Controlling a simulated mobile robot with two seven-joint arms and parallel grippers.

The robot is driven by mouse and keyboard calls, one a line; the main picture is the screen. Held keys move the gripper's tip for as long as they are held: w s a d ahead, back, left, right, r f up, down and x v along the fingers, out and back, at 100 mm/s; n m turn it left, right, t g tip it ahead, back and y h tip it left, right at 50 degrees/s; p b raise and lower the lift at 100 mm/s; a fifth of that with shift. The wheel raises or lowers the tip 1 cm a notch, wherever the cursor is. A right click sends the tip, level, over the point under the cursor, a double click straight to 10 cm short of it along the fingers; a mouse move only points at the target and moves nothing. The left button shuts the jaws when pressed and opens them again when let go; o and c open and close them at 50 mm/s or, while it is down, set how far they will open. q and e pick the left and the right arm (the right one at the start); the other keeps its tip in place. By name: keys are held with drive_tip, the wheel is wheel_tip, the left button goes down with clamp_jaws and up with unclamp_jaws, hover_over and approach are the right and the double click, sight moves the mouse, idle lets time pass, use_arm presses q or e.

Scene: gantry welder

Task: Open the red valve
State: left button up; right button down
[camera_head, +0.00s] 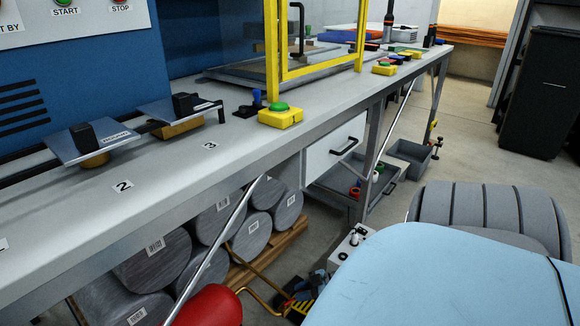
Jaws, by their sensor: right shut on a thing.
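My right gripper (316,284) shows small and dark at the lower middle of the head view, low beside the bench. It is shut on the red valve (291,303), of which only a small red part shows next to the jaws. A yellow pipe (258,302) runs up to this spot from the left. The jaws cover most of the valve, and how far it is turned cannot be told. My left gripper is not in view.
A long grey workbench (170,190) with a yellow frame (272,60) crosses the left. Wrapped grey rolls (160,255) lie below it. A rounded red object (210,306) is at the bottom. A large light blue surface (430,280) fills the lower right. Floor is free beyond.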

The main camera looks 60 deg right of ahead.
drive_tip(key=shift+w+d+n+g+y+b, duration=0.35)
drive_tip(key=shift+n+g+y+b, duration=0.15)
drive_tip(key=shift+n, duration=0.1)
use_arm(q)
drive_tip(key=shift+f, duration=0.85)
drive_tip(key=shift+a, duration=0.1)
use_arm(e)
drive_tip(key=c, duration=1)
unclamp_jaws()
drive_tip(key=shift+a, duration=0.1)
use_arm(q)
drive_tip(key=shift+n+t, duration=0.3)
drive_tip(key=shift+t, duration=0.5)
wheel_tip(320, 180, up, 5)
drive_tip(key=p, duration=0.4)
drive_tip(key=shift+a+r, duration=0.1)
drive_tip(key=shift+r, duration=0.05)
use_arm(e)
drive_tip(key=v, duration=1.3)
drive_tip(key=shift+s+d, duration=0.25)
drive_tip(key=shift+d, duration=0.05)
